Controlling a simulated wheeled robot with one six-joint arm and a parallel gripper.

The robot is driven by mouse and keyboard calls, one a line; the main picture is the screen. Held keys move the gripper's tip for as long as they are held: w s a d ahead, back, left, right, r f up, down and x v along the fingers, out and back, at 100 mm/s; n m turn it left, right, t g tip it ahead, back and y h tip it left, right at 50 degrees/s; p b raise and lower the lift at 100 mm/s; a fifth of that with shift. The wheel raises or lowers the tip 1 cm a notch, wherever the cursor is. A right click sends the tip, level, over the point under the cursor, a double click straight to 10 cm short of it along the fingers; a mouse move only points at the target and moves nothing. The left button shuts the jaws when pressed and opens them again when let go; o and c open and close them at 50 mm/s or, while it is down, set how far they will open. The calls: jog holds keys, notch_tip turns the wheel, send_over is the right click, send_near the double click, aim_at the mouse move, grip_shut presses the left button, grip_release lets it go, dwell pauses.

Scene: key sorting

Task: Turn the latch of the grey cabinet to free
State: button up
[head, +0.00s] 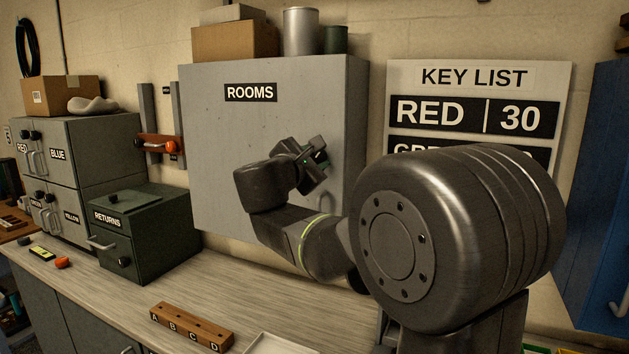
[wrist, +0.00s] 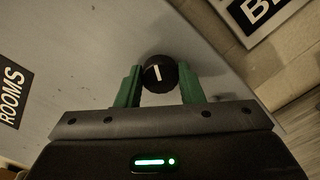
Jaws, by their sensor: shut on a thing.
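The grey cabinet (head: 270,130) labelled ROOMS hangs on the wall, its door flat and shut as far as I can see. My gripper (head: 322,158) is at the right part of its door in the head view. In the wrist view the latch (wrist: 160,73) is a round black knob with a white line, tilted in the picture. My gripper (wrist: 160,88) has its green fingers on both sides of the knob and is shut on it. In the head view the gripper hides the knob.
A key list board (head: 478,75) hangs right of the cabinet. A cardboard box (head: 235,42) and cans (head: 300,32) stand on top of it. Below are a green RETURNS box (head: 145,235) and a wooden block with letters (head: 191,327) on the counter (head: 120,300).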

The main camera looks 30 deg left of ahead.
jog(key=m+b, duration=0.5)
jog(key=b, duration=0.2)
jog(key=shift+f+m, duration=0.35)
jog(key=shift+m, duration=0.05)
jog(key=m+b, duration=0.3)
jog(key=b, duration=0.1)
jog(key=shift+r+m, duration=0.1)
jog(key=shift+m, duration=0.2)
jog(key=shift+r+m+b, duration=0.15)
jog(key=shift+m+b, duration=0.4)
jog(key=shift+m, duration=0.45)
jog(key=o, duration=1)
jog(key=shift+r, duration=0.1)
jog(key=shift+s, duration=0.1)
jog(key=s+d, duration=0.1)
jog(key=s, duration=1.2)
jog(key=shift+s+d, duration=0.25)
